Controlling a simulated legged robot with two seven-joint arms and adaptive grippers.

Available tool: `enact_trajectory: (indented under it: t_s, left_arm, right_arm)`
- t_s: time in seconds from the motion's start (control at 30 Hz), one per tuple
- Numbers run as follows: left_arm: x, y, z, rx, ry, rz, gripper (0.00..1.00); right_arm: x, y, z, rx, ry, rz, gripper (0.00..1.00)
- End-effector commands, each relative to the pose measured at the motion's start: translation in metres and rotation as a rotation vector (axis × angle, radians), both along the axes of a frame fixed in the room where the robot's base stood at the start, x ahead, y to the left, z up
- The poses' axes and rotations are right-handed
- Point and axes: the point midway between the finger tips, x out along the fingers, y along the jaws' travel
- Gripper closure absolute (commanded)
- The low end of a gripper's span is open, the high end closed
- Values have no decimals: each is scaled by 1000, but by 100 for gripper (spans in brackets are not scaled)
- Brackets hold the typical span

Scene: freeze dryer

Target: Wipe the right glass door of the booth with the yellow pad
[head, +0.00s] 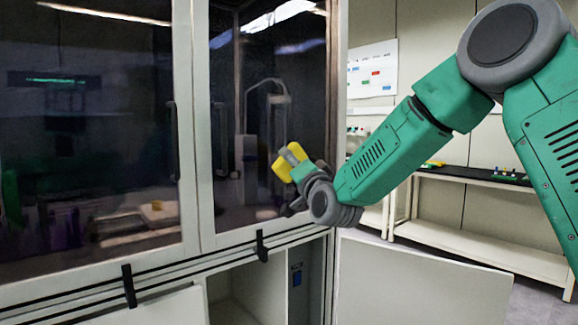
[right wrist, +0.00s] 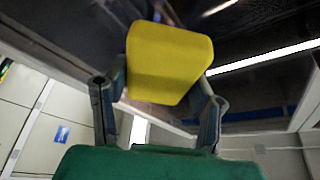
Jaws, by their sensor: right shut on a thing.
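The yellow pad (head: 283,168) is at the lower right part of the right glass door (head: 228,95) of the booth in the head view. My right gripper (head: 296,160) is shut on the pad. In the right wrist view the yellow pad (right wrist: 169,62) sits between the two fingers of my right gripper (right wrist: 160,95), with dark glass behind it. I cannot tell whether the pad touches the glass. The right door looks closed, with dark handles near its left edge. My left gripper is not in view.
The left glass door (head: 90,130) stands beside the right one. Below, an open lower cabinet (head: 265,295) has a white panel door (head: 420,285) swung out to the right. A bench (head: 470,178) with small items stands at the back right.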

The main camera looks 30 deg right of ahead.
Motion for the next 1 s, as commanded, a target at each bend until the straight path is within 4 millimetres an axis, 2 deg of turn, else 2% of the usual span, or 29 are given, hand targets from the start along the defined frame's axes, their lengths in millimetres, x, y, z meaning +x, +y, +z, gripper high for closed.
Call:
enact_trajectory:
  t_s: [0.2,0.57,1.0]
  left_arm:
    - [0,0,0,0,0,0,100]
    - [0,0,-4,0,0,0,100]
    - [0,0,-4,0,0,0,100]
  right_arm:
    - [-1,0,0,0,0,0,73]
    - [-28,-2,0,0,0,0,73]
    - [-30,-2,0,0,0,0,73]
